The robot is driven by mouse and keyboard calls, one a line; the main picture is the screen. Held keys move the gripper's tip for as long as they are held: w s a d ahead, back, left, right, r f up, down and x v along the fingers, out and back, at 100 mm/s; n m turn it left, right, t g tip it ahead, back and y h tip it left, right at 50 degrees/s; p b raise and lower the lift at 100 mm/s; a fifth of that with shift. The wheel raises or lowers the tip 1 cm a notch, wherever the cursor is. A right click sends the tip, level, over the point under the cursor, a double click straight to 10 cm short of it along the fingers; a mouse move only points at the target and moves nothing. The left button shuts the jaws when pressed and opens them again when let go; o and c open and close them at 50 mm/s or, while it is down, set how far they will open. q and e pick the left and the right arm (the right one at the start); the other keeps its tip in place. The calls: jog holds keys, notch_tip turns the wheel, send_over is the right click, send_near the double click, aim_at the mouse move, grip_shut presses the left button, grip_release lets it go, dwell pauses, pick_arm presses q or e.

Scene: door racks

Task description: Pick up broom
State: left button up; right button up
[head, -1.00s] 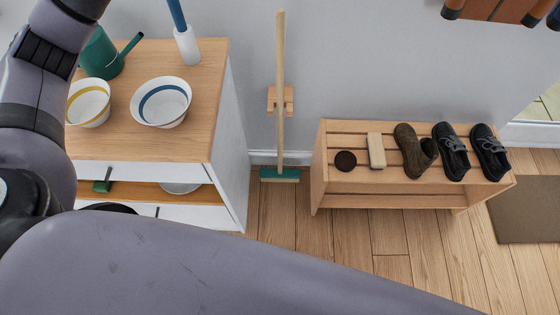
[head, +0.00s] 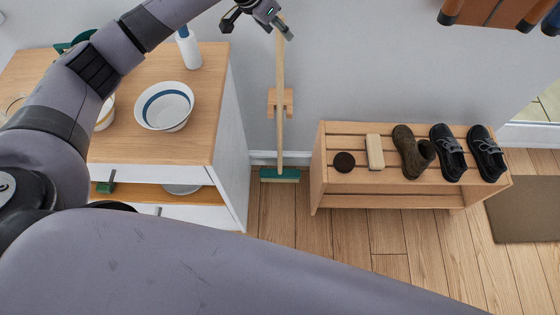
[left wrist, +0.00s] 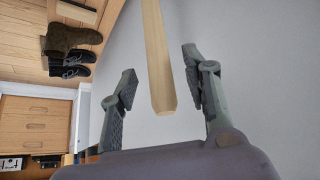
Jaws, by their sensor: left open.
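The broom (head: 280,130) stands upright against the wall, its pale wooden handle passing a wooden wall holder (head: 271,98) and its teal head (head: 280,175) near the floor. My left gripper (head: 258,25) is at the top of the handle in the head view, with fingers spread. In the left wrist view the handle (left wrist: 157,50) runs between the two open fingers of the left gripper (left wrist: 160,63), its end showing. There is a visible gap on each side, so neither finger seems to touch it. My right gripper is not in view.
A wooden cabinet (head: 205,105) with bowls (head: 164,106) and a white bottle (head: 188,48) stands left of the broom. A slatted shoe rack (head: 333,190) holding shoes, a brush and a dark round object stands to the right. Floor between them is clear.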

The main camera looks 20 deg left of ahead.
pick_arm(q)
jog(key=shift+x, duration=0.9)
jog(key=shift+c, duration=0.3)
grip_shut()
jog(key=shift+r, duration=0.15)
